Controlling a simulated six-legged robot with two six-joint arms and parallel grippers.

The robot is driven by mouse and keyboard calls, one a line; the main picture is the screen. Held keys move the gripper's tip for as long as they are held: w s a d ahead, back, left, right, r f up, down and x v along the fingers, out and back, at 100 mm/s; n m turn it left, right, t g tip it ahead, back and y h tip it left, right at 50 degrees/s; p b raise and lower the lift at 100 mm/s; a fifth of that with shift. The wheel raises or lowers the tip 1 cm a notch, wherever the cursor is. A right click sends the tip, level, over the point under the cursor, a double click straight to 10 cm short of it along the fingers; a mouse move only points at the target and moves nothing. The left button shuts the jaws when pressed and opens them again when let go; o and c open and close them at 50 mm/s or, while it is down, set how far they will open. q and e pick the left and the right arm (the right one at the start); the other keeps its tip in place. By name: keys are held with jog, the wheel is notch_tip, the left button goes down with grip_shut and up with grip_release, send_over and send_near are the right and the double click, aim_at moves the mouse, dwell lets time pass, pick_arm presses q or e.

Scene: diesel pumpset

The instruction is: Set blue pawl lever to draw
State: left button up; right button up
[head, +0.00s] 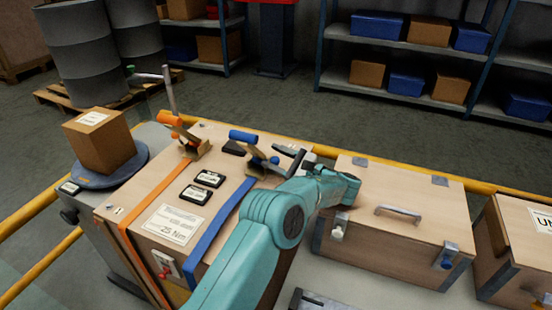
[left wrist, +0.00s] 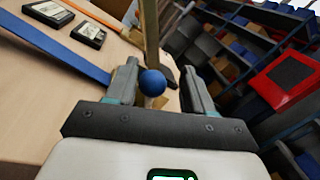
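The blue ratchet buckle, with a blue handle (head: 243,135), sits on top of the wooden crate (head: 218,150) at the end of a blue strap (head: 222,222). Its pawl lever's blue knob (head: 275,160) also shows in the left wrist view as a round blue ball (left wrist: 152,82). My left gripper (head: 288,157) is beside the buckle, its dark fingers pointing at the knob. In the left wrist view the fingers (left wrist: 155,88) are apart, with the ball between them and visible gaps on both sides. The pawl's setting is hard to tell. My right gripper is not in view.
An orange ratchet buckle (head: 182,133) with an orange strap (head: 140,262) is on the same crate. Two small black-framed gauges (head: 203,186) and a paper label (head: 174,224) lie nearby. A latched wooden box (head: 395,225) stands to the right. A cardboard box (head: 100,140) stands left.

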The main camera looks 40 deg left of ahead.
pick_arm(q)
notch_tip(320, 180, up, 20)
jog(key=p, duration=0.5)
dwell(0.3)
